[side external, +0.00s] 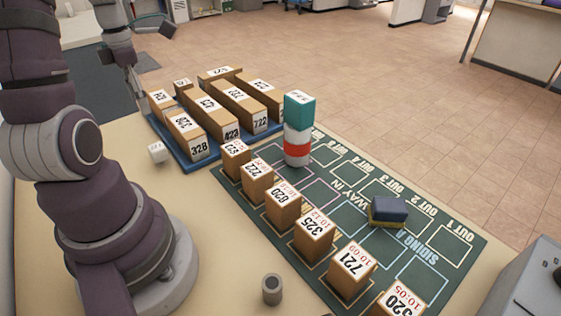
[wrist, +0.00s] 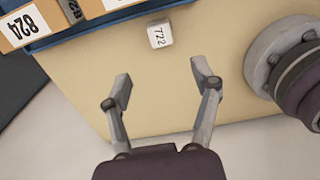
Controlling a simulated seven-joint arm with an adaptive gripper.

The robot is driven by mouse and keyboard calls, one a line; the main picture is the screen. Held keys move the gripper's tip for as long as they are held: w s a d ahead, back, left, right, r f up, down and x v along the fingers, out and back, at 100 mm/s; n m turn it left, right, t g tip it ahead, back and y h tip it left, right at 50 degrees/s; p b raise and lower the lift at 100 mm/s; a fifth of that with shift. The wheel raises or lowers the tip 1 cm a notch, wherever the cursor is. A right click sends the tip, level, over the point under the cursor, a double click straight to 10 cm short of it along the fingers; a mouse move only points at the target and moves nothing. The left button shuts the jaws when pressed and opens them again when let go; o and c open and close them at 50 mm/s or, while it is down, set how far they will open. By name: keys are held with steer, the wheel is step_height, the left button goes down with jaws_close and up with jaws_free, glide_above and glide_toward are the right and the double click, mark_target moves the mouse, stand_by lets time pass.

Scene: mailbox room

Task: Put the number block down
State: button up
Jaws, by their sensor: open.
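The number block, a small white cube (side external: 157,152), sits on the tan table beside the blue tray, at its near left corner. In the wrist view the number block (wrist: 160,34) shows 722 on its upper face and lies beyond my fingertips, clear of both. My gripper (wrist: 161,80) is open and empty, with bare table between its fingers.
The blue tray (side external: 205,158) holds several long numbered wooden blocks. A green marked board (side external: 330,190) carries a row of numbered wooden blocks, a teal, white and red stack (side external: 298,130) and a dark blue block (side external: 388,210). A grey cylinder (side external: 272,289) stands near the front.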

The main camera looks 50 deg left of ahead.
steer(key=w+d+r+m+t+y, duration=0.1)
steer(key=w+d+r+m+t, duration=0.15)
steer(key=d+m, duration=0.6)
steer(key=w+d+r+m+t, duration=0.1)
steer(key=w+d+r+m, duration=0.35)
steer(key=m, duration=0.65)
steer(key=s+d+m+t+h, duration=0.1)
steer(key=s+d+m+t, duration=0.1)
steer(key=d+m, duration=0.8)
steer(key=shift+m, duration=3.25)
